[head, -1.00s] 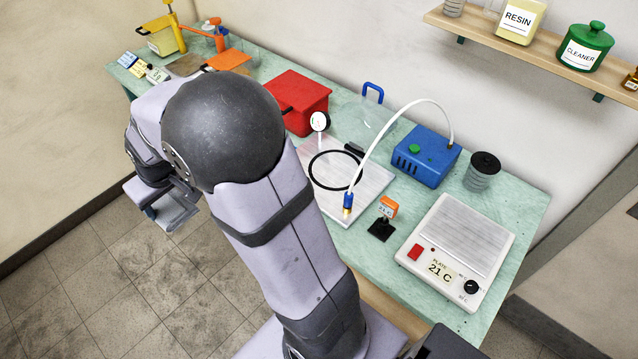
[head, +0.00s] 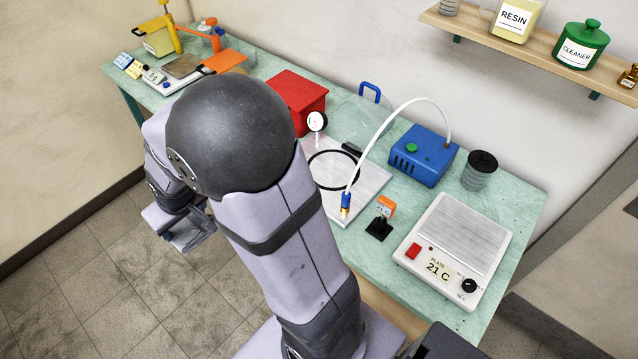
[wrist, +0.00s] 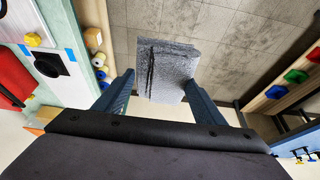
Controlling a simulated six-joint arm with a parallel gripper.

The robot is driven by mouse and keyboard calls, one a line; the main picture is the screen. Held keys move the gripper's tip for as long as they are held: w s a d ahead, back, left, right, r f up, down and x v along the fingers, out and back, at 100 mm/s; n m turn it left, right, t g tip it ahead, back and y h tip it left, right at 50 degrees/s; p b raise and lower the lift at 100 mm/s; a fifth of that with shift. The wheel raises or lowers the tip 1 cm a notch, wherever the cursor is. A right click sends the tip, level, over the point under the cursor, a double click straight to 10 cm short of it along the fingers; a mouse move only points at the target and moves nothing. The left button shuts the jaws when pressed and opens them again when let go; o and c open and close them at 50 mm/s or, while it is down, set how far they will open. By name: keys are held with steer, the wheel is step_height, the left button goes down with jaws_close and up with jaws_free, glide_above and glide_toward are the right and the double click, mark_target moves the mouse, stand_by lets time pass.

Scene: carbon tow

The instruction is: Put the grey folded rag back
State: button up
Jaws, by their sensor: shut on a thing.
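The grey folded rag (wrist: 168,70) is between the two fingers of my gripper (wrist: 162,84) in the wrist view. The fingers are shut on it from both sides, and it sticks out past their tips with a dark fold line near its left side. Behind the rag is the tiled floor, so it is held in the air. In the head view my gripper (head: 188,234) is low beside the front of the bench, over the floor. My own arm covers part of it there, and I cannot make out the rag clearly.
The green bench (head: 415,225) carries a red box (head: 297,100), a blue pump (head: 424,156) with a white hose and a hot plate (head: 455,250). A wall shelf (head: 530,60) holds jars. In the wrist view, a rack with coloured items (wrist: 294,76) stands right; floor between is clear.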

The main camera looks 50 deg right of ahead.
steer(key=s+d+f+m+h+b, duration=0.1)
steer(key=s+d+m, duration=0.15)
steer(key=d, duration=0.75)
steer(key=s+d+f+m+g+h+b, duration=0.15)
steer(key=d+m, duration=0.25)
steer(key=d, duration=0.5)
steer(key=s+d+m+h+b, duration=0.1)
steer(key=d+m+b, duration=0.15)
steer(key=d, duration=0.75)
steer(key=s+d+f+m+g+h+b, duration=0.15)
steer(key=s+d+m, duration=0.35)
steer(key=s+d, duration=0.65)
steer(key=s+d+f+m+g+b, duration=0.15)
steer(key=s+d+m, duration=0.25)
steer(key=s+d, duration=0.75)
steer(key=shift+y, duration=0.3)
steer(key=shift+s+a+f+p, duration=0.3)
steer(key=shift+a+f, duration=0.05)
steer(key=shift+f, duration=0.8)
steer(key=shift+s+a+f+p, duration=0.25)
steer(key=shift+s+a+f, duration=0.05)
steer(key=shift+f, duration=0.85)
steer(key=shift+s+a+f+p, duration=0.3)
steer(key=shift+a+f, duration=0.05)
steer(key=shift+f, duration=2.2)
steer(key=shift+f, duration=0.15)
